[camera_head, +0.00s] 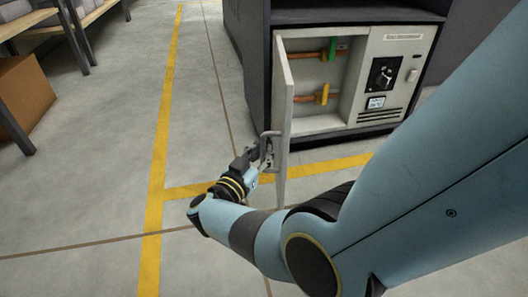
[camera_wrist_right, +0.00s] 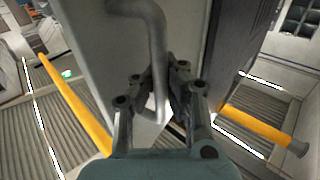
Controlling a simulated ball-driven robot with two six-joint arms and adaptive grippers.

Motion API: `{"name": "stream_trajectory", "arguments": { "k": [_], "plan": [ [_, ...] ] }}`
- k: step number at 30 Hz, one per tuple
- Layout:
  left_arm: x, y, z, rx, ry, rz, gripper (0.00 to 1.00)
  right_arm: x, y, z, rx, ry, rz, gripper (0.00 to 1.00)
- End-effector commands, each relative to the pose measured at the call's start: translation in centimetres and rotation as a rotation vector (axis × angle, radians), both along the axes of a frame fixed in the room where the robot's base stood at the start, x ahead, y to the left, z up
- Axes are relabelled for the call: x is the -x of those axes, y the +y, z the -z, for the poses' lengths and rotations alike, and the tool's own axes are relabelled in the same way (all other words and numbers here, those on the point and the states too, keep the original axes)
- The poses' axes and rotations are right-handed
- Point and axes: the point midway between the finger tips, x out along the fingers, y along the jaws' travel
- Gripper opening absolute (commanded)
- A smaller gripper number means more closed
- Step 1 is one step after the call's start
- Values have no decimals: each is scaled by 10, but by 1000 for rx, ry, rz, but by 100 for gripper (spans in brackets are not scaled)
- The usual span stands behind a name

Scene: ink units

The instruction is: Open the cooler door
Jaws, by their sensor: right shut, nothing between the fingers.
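The cooler door (camera_head: 285,110) is a pale panel hinged at the left of the cooler's front. It stands swung outward, seen nearly edge-on, and the compartment (camera_head: 310,75) behind it shows. A grey bent-bar handle (camera_head: 270,134) is on the door's outer face; it also shows large in the right wrist view (camera_wrist_right: 152,30). My right gripper (camera_head: 255,155) is at this handle, low on the door's left side. In the wrist view its fingers (camera_wrist_right: 170,100) are shut beside the lower end of the handle, with nothing gripped. My left gripper is not in view.
The compartment holds orange pipes with a green valve lever (camera_head: 332,48) and a yellow one (camera_head: 324,94). A control panel (camera_head: 388,75) with a black dial is to the right. Shelving and a cardboard box (camera_head: 25,95) stand at the left. The floor between is clear.

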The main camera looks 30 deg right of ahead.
Motion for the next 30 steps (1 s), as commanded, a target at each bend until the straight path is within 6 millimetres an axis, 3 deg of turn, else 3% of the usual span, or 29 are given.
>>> {"name": "stream_trajectory", "arguments": {
  "k": [1,7,16,30],
  "plan": [
    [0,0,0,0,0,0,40,8,6,7,-7,17,5,0],
    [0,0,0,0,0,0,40,8,6,7,-7,16,5,0],
    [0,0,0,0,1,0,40,5,4,4,-5,9,3,36],
    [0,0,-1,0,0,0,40,3,2,2,-3,4,-4,36]
  ]
}}
